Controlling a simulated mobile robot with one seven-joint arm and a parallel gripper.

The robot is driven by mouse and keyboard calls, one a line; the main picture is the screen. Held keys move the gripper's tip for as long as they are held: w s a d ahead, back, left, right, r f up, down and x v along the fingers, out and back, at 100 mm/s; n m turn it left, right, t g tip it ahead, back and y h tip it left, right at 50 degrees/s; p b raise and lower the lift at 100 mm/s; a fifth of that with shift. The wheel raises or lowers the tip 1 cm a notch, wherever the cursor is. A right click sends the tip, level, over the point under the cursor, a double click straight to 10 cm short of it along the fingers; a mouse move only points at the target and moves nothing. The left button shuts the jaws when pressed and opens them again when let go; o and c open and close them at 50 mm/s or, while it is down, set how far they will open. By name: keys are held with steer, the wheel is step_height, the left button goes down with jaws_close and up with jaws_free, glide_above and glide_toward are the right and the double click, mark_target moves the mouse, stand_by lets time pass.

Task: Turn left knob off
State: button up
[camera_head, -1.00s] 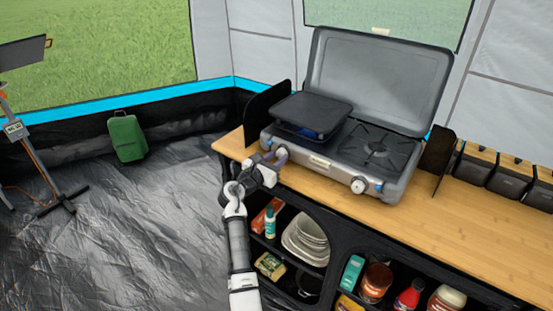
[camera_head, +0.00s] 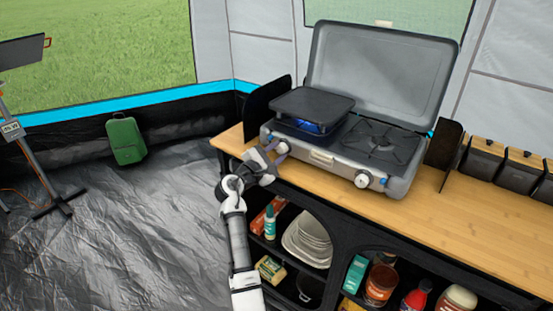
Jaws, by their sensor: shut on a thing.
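The grey two-burner camping stove (camera_head: 325,158) stands on the wooden counter with its lid up. A flat black griddle (camera_head: 312,105) lies over the left burner, and a blue flame (camera_head: 310,127) shows under it. My gripper (camera_head: 277,152) is at the left end of the stove's front panel, shut on the left knob. The left knob is mostly hidden by the gripper, so its angle cannot be told. The right knob (camera_head: 362,180) is pale and in plain view on the front panel.
The wooden counter (camera_head: 450,217) is clear in front and to the right of the stove. Dark wind panels (camera_head: 268,105) stand at its sides. Shelves below hold plates (camera_head: 307,240) and several bottles. A green case (camera_head: 126,139) stands on the floor at left.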

steer(key=m+b, duration=0.1)
steer(key=m, duration=0.1)
steer(key=m+b, duration=0.1)
steer(key=b, duration=0.1)
steer(key=m+b, duration=0.1)
steer(key=m, duration=0.1)
steer(key=shift+f+m, duration=0.25)
steer(key=shift+m, duration=0.05)
steer(key=m+b, duration=0.5)
steer(key=shift+m, duration=0.3)
steer(key=m+b, duration=0.5)
steer(key=m, duration=0.1)
steer(key=shift+r+b, duration=0.1)
steer(key=shift+b, duration=0.2)
steer(key=shift+r+m+b, duration=0.15)
steer(key=shift+m+b, duration=1.1)
steer(key=shift+m, duration=0.55)
steer(key=shift+r, duration=0.1)
steer(key=o, duration=1)
steer(key=shift+c, duration=0.2)
steer(key=v, duration=1.4)
steer(key=shift+b, duration=0.35)
